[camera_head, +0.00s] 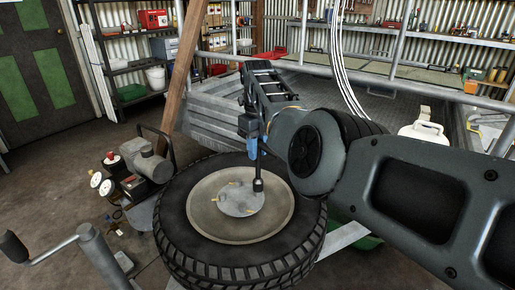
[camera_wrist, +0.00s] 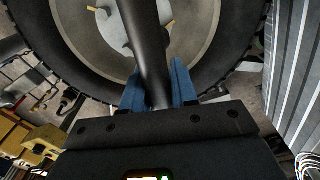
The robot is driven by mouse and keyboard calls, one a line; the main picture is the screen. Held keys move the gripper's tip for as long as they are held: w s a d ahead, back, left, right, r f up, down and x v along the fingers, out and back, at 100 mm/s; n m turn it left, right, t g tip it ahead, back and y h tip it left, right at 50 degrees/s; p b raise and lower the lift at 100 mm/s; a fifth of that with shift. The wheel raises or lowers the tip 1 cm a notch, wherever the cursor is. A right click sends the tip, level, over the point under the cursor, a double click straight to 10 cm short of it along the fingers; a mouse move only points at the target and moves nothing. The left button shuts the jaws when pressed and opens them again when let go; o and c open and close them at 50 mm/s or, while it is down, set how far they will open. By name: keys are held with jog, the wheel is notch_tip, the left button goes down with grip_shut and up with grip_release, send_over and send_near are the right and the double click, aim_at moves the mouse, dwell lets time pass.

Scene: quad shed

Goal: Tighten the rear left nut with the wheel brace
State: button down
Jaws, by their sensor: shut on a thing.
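My gripper (camera_head: 256,148) has blue fingers shut on the wheel brace (camera_head: 258,170), a dark rod with a socket at its lower end. The socket is at the upper right edge of the pale round hub plate (camera_head: 238,203) of the wheel (camera_head: 180,243). Several small brass-coloured studs or nuts show on that plate. The socket hides whatever is under it, so I cannot tell whether it sits on a nut. In the wrist view the dark brace (camera_wrist: 150,55) runs between the blue fingers (camera_wrist: 158,90) toward the hub, with brass pieces on either side.
A wooden post (camera_head: 184,75) and a grey trailer bed (camera_head: 215,115) are behind. A crank handle (camera_head: 55,247) is at the lower left. My arm fills the right side. Shelves line the walls.

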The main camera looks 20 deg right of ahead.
jog(key=shift+f, duration=0.1)
jog(key=m, duration=0.4)
jog(key=shift+r, duration=0.25)
dwell(0.4)
jog(key=shift+r+n, duration=0.2)
jog(key=shift+n, duration=0.2)
jog(key=shift+r+p, duration=0.15)
jog(key=shift+p, duration=0.2)
jog(key=shift+r+p, duration=3.15)
jog(key=shift+r, duration=0.7)
